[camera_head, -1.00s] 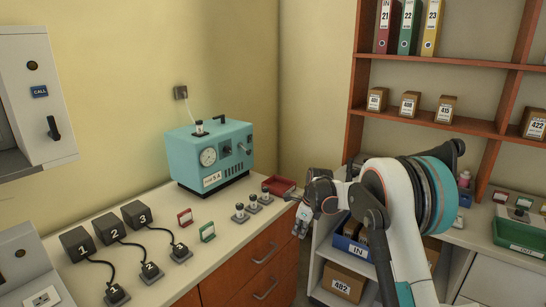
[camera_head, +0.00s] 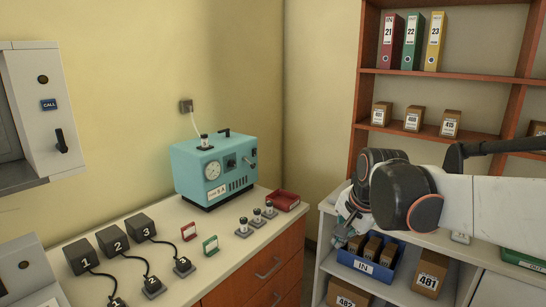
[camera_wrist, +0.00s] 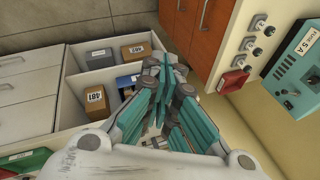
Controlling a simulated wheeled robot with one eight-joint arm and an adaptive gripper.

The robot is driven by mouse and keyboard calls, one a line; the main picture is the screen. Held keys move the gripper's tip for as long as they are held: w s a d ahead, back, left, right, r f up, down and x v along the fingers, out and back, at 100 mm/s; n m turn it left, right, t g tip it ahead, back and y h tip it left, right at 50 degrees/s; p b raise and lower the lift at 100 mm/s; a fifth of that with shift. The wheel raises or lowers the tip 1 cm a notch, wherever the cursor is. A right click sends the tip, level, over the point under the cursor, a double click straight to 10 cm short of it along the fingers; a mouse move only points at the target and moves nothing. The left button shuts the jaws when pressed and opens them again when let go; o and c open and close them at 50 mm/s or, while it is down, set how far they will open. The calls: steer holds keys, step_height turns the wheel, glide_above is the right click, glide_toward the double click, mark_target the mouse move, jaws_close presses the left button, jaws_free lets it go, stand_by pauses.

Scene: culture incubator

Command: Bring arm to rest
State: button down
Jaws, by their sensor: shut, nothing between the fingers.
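My gripper (camera_head: 343,236) is at the right of the counter's end in the head view, in front of the low white shelf unit. It points down and to the left, and my arm reaches in from the right edge. The wrist view shows the teal-padded fingers of my gripper (camera_wrist: 165,95) close together, with nothing held. In that view they hang over the white shelf unit and partly hide the blue bin.
A counter (camera_head: 185,255) carries a teal device (camera_head: 213,170), a red tray (camera_head: 284,201) and several numbered blocks. The low shelf (camera_head: 330,262) holds a blue IN bin (camera_head: 352,262) and cardboard boxes (camera_head: 431,274). A tall shelf (camera_head: 450,76) with binders stands behind.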

steer(key=s+d+f+n+t, duration=0.1)
steer(key=s+n, duration=0.4)
steer(key=s, duration=0.5)
steer(key=s+d+f+n+t+h, duration=0.1)
steer(key=s+n, duration=0.4)
steer(key=s, duration=0.6)
steer(key=shift+s+d+f+n, duration=0.3)
steer(key=shift+d+f, duration=0.25)
steer(key=shift+f, duration=0.3)
steer(key=shift+a, duration=0.1)
